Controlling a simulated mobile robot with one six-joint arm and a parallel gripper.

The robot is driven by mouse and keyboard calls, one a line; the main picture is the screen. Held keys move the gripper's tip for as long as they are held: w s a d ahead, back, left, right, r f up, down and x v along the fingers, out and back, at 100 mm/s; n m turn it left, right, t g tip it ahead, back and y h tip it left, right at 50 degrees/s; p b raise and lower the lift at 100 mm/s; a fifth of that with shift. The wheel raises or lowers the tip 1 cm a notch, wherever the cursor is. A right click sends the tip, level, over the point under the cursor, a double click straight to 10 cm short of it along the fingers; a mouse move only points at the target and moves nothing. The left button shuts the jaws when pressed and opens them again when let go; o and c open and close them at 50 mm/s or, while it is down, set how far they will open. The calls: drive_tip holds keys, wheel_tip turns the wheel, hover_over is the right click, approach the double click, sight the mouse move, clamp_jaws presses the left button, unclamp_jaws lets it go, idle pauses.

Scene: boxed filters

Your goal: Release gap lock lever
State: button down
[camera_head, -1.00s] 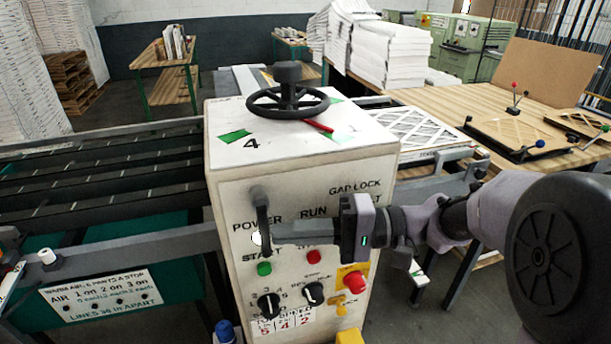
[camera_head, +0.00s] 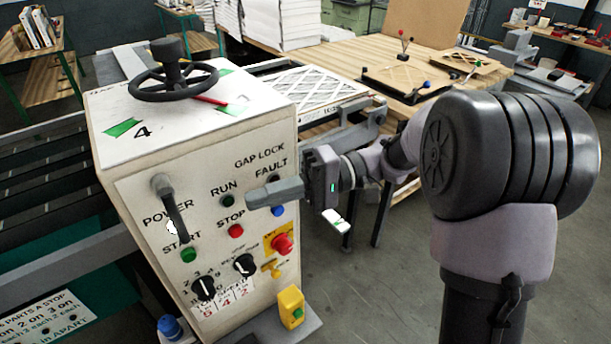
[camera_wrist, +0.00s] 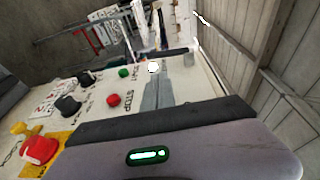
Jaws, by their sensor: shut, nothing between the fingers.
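A short red lever (camera_head: 208,99) lies on top of the white control cabinet (camera_head: 140,160), under the right side of the black handwheel (camera_head: 172,80). A "GAP LOCK FAULT" label (camera_head: 260,161) is on the cabinet's front face, above a dark lamp. A dark upright handle (camera_head: 170,205) stands out from the front by the "POWER" label. My gripper (camera_head: 250,200) is shut and empty in front of this face, pointing left between the run lamp and the red stop button (camera_head: 236,231). In the wrist view my closed fingers (camera_wrist: 153,75) point along the panel. The red lever does not show there.
A red emergency button (camera_head: 282,243) and rotary knobs (camera_head: 204,288) are low on the panel. A yellow box (camera_head: 290,306) stands at the cabinet's foot. A wooden table (camera_head: 410,80) with framed filters is behind my arm. The floor at right is open.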

drive_tip(key=p+v, duration=0.1)
drive_tip(key=v, duration=0.6)
drive_tip(key=shift+d+p, duration=0.3)
drive_tip(key=shift+d, duration=0.1)
drive_tip(key=shift+w, duration=0.1)
drive_tip(key=s+a+f+m+h+b, duration=0.1)
drive_tip(key=s+f+h+b, duration=0.15)
drive_tip(key=s+h, duration=0.55)
drive_tip(key=s+d+f+m+t+h+b, duration=0.1)
drive_tip(key=s+d+f+m+t+h, duration=0.4)
drive_tip(key=s+t, duration=0.4)
drive_tip(key=shift+d+m+t+h+b, duration=0.3)
drive_tip(key=shift+d+m+t+h, duration=0.5)
drive_tip(key=shift+d+m+t, duration=0.15)
drive_tip(key=shift+f, duration=0.1)
